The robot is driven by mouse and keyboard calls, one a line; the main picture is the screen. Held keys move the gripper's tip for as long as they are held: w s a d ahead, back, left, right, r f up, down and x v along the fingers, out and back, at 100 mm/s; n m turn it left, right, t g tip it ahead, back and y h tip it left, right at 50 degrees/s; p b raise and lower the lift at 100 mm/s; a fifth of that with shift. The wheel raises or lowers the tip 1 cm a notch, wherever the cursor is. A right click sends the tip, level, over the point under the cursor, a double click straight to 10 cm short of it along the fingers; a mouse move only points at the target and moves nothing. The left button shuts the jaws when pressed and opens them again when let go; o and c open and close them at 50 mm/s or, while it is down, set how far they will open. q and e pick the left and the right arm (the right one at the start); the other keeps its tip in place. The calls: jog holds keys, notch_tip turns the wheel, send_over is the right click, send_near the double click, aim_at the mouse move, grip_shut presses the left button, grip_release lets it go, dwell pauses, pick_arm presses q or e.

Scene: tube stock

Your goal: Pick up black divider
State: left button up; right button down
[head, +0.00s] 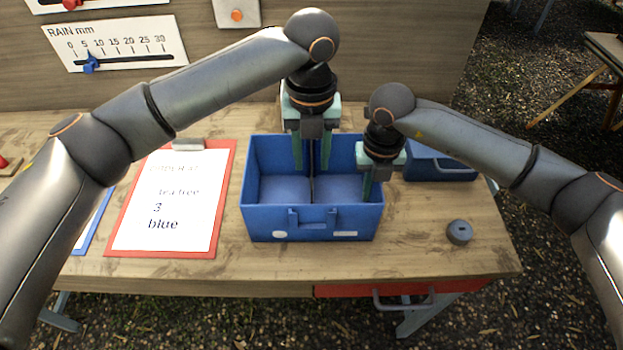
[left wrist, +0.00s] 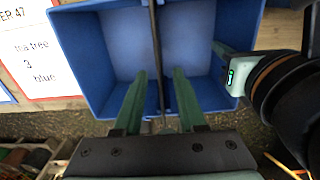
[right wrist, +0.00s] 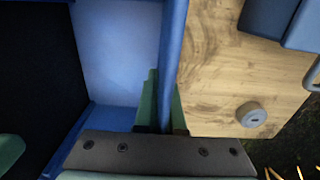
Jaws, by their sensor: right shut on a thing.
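The black divider (head: 314,185) stands upright across the middle of the blue crate (head: 262,222), splitting it into two empty compartments. It shows as a thin dark bar in the left wrist view (left wrist: 155,50) and as a broad dark panel in the right wrist view (right wrist: 38,85). My left gripper (head: 312,160) points down over the crate. Its fingers are open, one on each side of the divider, with gaps visible in the left wrist view (left wrist: 160,80). My right gripper (head: 372,188) is shut on the crate's right wall (right wrist: 172,50).
A red clipboard (head: 228,190) with a written sheet lies left of the crate. A blue closed case (head: 440,168) stands behind right, and a grey round disc (head: 459,232) lies at right. The wooden table (head: 420,245) is bare around the disc.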

pick_arm(q)
jog(key=shift+w+f, duration=0.15)
jog(key=shift+f, duration=1.05)
jog(key=shift+w+f, duration=0.15)
jog(key=shift+f, duration=1)
grip_shut()
